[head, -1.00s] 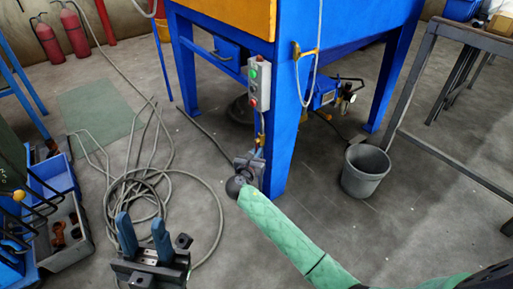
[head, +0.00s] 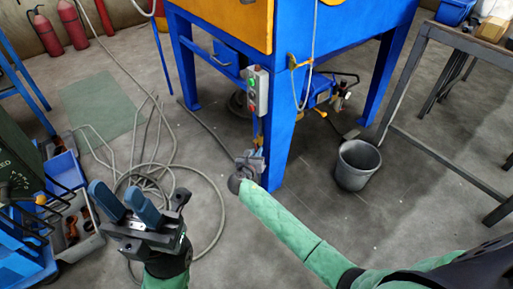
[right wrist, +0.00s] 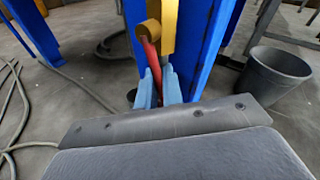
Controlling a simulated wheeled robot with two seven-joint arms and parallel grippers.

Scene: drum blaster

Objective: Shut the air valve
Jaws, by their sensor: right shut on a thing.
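The air valve shows in the right wrist view as a red lever (right wrist: 152,56) with a brass-coloured round end (right wrist: 147,33), beside a yellow pipe (right wrist: 168,22) in front of a blue leg. My right gripper (right wrist: 159,88) is shut on the red lever, its light-blue fingers on either side of the lower part. In the head view my right gripper (head: 252,163) is at the foot of the cabinet's near leg, and the lever is too small to make out. My left gripper (head: 124,203) is open and empty, with dark-blue fingers raised over the floor at the lower left.
The blue cabinet (head: 283,110) carries a control box (head: 257,90) on its near leg. A grey bucket (head: 357,165) stands to its right, near a metal table (head: 400,80). Grey hose (head: 212,205) lies coiled behind my left gripper.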

